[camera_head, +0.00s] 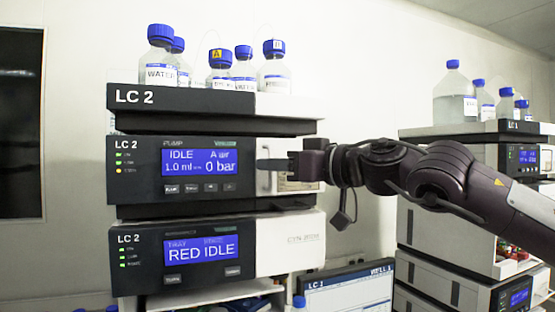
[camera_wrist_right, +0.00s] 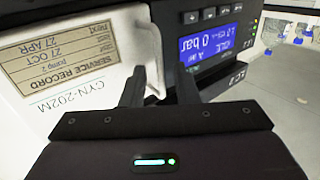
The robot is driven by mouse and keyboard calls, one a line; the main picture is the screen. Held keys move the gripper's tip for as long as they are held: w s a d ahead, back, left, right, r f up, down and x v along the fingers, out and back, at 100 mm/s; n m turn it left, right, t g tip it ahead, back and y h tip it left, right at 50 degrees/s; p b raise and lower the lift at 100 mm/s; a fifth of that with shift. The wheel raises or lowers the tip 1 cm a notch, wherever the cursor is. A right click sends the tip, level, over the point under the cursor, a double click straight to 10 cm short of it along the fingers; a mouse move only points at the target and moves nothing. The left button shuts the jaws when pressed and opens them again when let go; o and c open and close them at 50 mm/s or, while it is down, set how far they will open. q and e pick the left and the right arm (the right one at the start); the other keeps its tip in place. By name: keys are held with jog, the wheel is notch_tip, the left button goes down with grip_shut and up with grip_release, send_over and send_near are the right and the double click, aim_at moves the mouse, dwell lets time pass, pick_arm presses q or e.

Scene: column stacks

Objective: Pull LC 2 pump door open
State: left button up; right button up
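The LC 2 pump (camera_head: 135,183) is the middle unit of the left stack, with a dark front and a blue display reading IDLE and 0 bar. Its pale right-hand front part (camera_head: 262,182) is partly hidden by my right gripper (camera_head: 272,164). In the right wrist view this part shows upside down as a white panel (camera_wrist_right: 95,88) with a service record label. A pale upright edge or handle (camera_wrist_right: 152,78) shows between the two spread dark fingers of the right gripper (camera_wrist_right: 160,92). I cannot tell whether the fingers touch it. The panel looks closed. My left gripper is not in view.
Several blue-capped bottles (camera_head: 272,72) stand on the stack's top tray (camera_head: 130,120). Another LC 2 unit (camera_head: 145,275) sits below the pump. A second stack (camera_head: 440,235) with bottles stands at the right. A screen (camera_head: 345,297) stands low between the stacks.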

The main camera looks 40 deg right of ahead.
grip_shut()
dwell(0.4)
